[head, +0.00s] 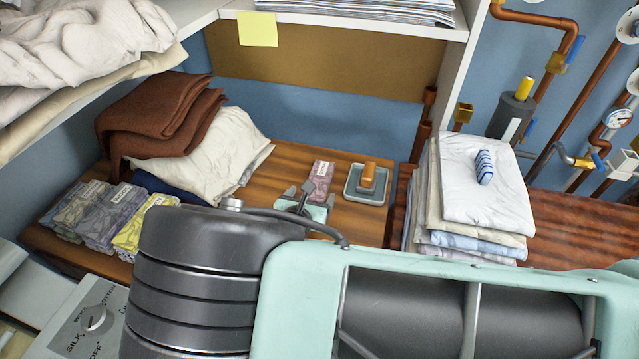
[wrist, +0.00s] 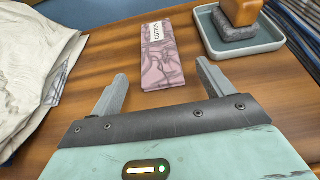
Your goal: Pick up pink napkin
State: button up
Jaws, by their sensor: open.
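The pink napkin (head: 321,178) is a small folded pink-grey packet with dark veins and a white label, lying on the brown wooden shelf. In the wrist view the pink napkin (wrist: 161,58) lies just ahead of the fingertips, roughly centred between them. My gripper (wrist: 162,82) is open and empty, with one grey finger on each side of the gap. In the head view my gripper (head: 305,196) shows small in front of the napkin, and my arm hides part of the shelf.
A shallow tray (head: 351,196) with a wooden-handled block stands close right of the napkin. A cream cloth pile (head: 215,160) lies to the left, with brown folded cloth (head: 160,105) behind. Several other patterned packets (head: 105,210) lie far left. Folded linen (head: 480,185) is stacked at right.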

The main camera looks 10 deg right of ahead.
aim_at(314, 194)
jog(key=b+x, duration=0.1)
jog(key=x, duration=0.2)
jog(key=shift+w+f+b, duration=0.2)
jog(key=shift+f+b, duration=0.1)
jog(key=shift+r, duration=0.1)
jog(key=c, duration=1.1)
jog(key=shift+o, duration=0.2)
jog(key=shift+r, duration=0.15)
